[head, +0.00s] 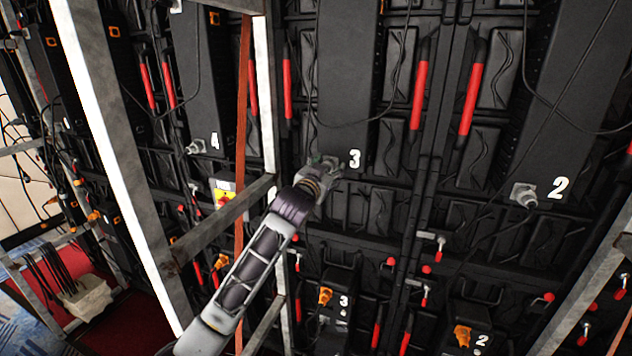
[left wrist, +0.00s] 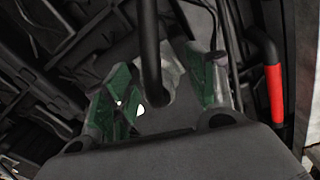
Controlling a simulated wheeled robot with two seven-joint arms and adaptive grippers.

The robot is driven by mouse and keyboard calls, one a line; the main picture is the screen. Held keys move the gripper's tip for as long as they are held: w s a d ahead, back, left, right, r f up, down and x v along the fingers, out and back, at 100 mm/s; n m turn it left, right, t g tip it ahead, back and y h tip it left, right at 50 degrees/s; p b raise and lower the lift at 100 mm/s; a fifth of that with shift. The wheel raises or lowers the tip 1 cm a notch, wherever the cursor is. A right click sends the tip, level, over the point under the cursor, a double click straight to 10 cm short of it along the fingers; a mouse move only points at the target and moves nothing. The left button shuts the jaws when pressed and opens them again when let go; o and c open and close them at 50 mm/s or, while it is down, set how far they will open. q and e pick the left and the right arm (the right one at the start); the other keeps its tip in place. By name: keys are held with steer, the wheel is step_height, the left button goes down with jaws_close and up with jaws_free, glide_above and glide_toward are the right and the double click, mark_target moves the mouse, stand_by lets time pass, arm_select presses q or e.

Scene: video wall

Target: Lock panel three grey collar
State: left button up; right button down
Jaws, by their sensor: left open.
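Panel three (head: 345,60) is a black panel with a white 3 near its lower edge. My left gripper (head: 326,166) is at that lower edge, just left of the 3, and covers most of the connector there. In the left wrist view its green-padded fingers (left wrist: 160,90) are apart. A grey piece that looks like the collar (left wrist: 174,72) lies between them, with a black cable (left wrist: 150,45) passing in front of it. I cannot tell whether the pads touch the collar or how far it is turned. My right gripper is not in view.
Panel two's grey connector (head: 523,195) is at the right and panel four's (head: 196,147) at the left. A grey metal frame bar (head: 225,222) runs beside my left arm. Red handles (head: 419,95) stand out from the wall. Orange connectors (head: 325,296) sit lower down.

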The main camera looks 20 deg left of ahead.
arm_select(q)
steer(key=s, duration=1.1)
steer(key=shift+s+a, duration=0.2)
stand_by(0.4)
